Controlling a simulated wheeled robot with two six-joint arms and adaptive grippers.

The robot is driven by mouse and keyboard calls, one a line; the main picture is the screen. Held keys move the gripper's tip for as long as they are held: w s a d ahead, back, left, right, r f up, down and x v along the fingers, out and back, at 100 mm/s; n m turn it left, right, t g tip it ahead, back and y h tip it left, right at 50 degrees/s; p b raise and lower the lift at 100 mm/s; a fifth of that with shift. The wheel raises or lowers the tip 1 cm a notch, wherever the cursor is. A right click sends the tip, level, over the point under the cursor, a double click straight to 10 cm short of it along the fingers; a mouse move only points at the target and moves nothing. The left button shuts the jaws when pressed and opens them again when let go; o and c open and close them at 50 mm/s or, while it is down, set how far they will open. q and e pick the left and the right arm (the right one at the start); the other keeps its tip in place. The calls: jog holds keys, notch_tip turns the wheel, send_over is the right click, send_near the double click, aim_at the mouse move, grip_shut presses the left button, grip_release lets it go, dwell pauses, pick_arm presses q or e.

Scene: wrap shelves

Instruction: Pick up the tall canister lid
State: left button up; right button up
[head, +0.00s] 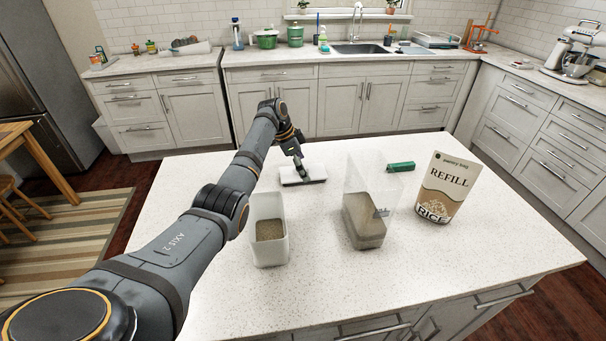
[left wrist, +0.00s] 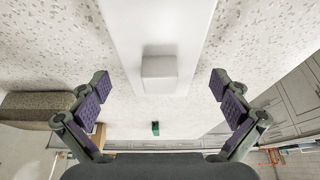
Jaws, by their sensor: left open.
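The canister lid, a flat white rectangle with a raised block-shaped knob, lies on the island counter in the head view (head: 317,172). In the left wrist view the lid (left wrist: 160,28) runs down the middle, with its knob (left wrist: 160,73) between my fingers. My left gripper (head: 300,164) is over the lid; in the left wrist view it (left wrist: 161,86) is open, its purple pads apart on either side of the knob with gaps showing. A tall whitish open canister (head: 269,250) with brown grain stands nearer. My right gripper is not in view.
A clear container (head: 372,186) partly filled with grain stands right of the lid. A rice refill pouch (head: 446,188) stands further right, and a small green object (head: 401,166) lies behind. The counter's (head: 470,262) front right is free.

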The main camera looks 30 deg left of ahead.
pick_arm(q)
jog(key=c, duration=1.2)
jog(key=shift+r, duration=0.15)
jog(key=shift+r, duration=0.3)
notch_tip(320, 180, up, 2)
jog(key=shift+s+r+b, duration=0.1)
jog(key=shift+r+b, duration=0.15)
jog(key=shift+b, duration=0.4)
jog(key=s+d+r+p, duration=0.2)
jog(key=s+r+p, duration=0.1)
jog(key=s+r, duration=0.2)
jog(key=s+d+r+p, duration=0.2)
jog(key=s+r+p, duration=0.2)
jog(key=s, duration=0.4)
jog(key=shift+d+r, duration=0.25)
jog(key=shift+r, duration=0.1)
